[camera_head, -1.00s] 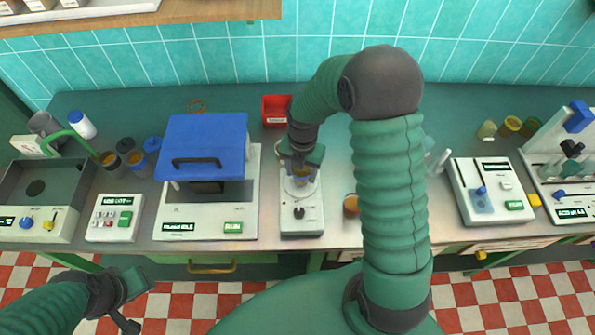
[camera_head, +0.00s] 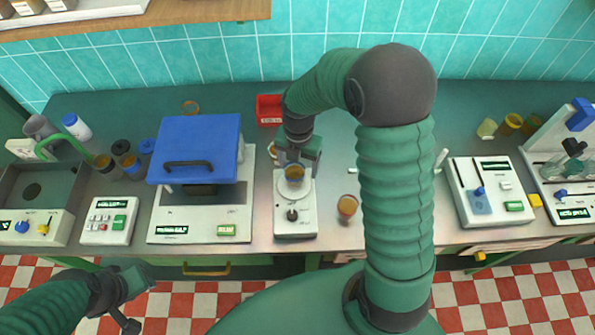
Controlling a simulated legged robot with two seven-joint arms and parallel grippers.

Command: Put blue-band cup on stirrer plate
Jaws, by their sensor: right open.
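A small cup (camera_head: 294,173) with amber contents sits on the round top of the white stirrer plate (camera_head: 296,222), which has a dark knob in front. The cup looks bluish around its side, but the band is too small to make out clearly. My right gripper (camera_head: 297,157) reaches down from above, just behind and over the cup, with its fingers apart. I cannot tell whether a finger touches the cup. My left gripper (camera_head: 136,298) hangs at the lower left, away from the bench; its fingers are not clear.
A blue-lidded machine (camera_head: 200,150) stands left of the stirrer plate. An amber cup (camera_head: 347,207) is to its right, partly near my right arm. A red bin (camera_head: 270,110) is behind. Other cups (camera_head: 121,147) stand at left, and a white device (camera_head: 490,190) at right.

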